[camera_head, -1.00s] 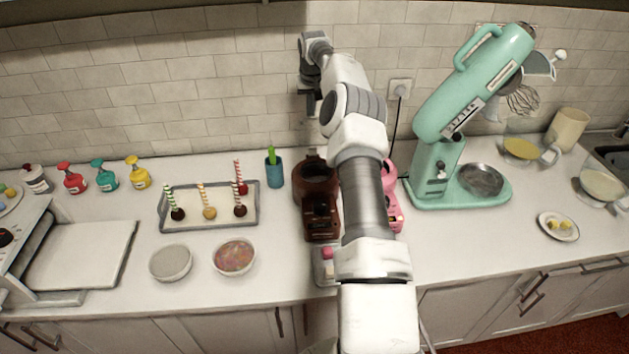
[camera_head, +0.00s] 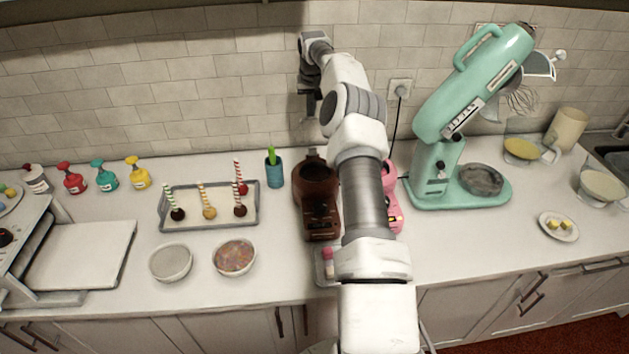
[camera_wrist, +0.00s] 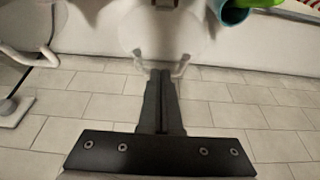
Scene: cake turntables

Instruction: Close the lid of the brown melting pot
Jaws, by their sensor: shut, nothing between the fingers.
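The brown melting pot (camera_head: 318,213) stands on the counter left of my arm, its round bowl toward the wall. I cannot make out its lid clearly in the head view. My gripper (camera_head: 309,108) is above and behind the pot, close to the tiled wall, pointing down. In the wrist view my gripper (camera_wrist: 161,75) is shut and empty. Beyond its tips is a faint, pale round shape (camera_wrist: 160,30) with two small prongs, perhaps the raised clear lid; I cannot tell whether the fingers touch it.
A pink pot (camera_head: 394,215) is partly hidden behind my arm, right of the brown one. A blue cup (camera_head: 274,173) stands left of it, beside a tray of cake pops (camera_head: 187,226). A mint mixer (camera_head: 440,165) stands farther right. The wall is close behind the gripper.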

